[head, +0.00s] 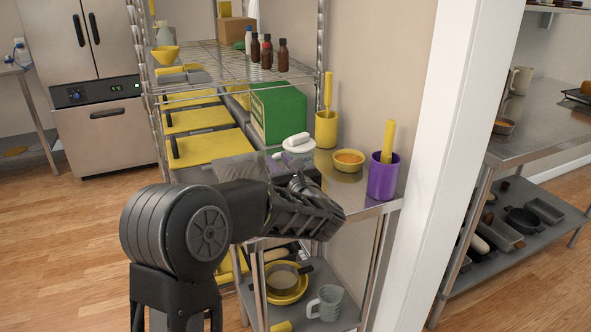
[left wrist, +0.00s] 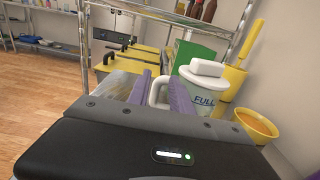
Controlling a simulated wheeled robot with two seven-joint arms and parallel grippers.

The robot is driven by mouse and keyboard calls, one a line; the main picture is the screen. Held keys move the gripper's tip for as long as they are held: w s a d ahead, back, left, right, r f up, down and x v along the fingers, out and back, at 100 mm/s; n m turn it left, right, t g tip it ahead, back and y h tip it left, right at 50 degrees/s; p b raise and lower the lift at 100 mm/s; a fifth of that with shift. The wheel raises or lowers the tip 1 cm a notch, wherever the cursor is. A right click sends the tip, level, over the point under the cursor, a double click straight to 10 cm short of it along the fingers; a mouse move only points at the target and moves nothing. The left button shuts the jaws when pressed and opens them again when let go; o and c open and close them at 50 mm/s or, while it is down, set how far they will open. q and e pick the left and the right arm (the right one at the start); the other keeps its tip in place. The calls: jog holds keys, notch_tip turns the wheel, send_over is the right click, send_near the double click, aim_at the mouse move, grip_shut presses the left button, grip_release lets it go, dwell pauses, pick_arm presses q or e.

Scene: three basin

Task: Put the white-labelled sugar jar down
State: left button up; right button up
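The white jar (head: 299,147) with a white knobbed lid shows just beyond my left gripper in the head view, above the small steel table. In the left wrist view the jar (left wrist: 204,88) stands upright and its label reads "FULL". My left gripper (head: 298,190) hides its lower part in the head view. In the left wrist view the purple-padded fingers of my left gripper (left wrist: 160,92) are closed about the jar's white handle. I cannot tell whether the jar's base touches the table. My right gripper is out of view.
On the steel table (head: 374,208), a yellow bowl (head: 348,167), a yellow holder (head: 326,130) and a purple holder (head: 383,182) stand right of the jar. A green box (head: 279,112) is behind it. A wire rack (head: 215,68) rises to the left, and a white pillar (head: 441,150) to the right.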

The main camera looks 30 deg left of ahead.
pick_arm(q)
notch_tip(320, 180, down, 4)
jog(key=shift+r, duration=0.15)
jog(key=shift+w+a, duration=0.35)
jog(key=shift+a, duration=0.25)
jog(key=p+x, duration=0.1)
jog(key=x, duration=0.5)
jog(key=shift+w, duration=0.15)
jog(key=shift+c, duration=0.4)
grip_shut()
dwell(0.9)
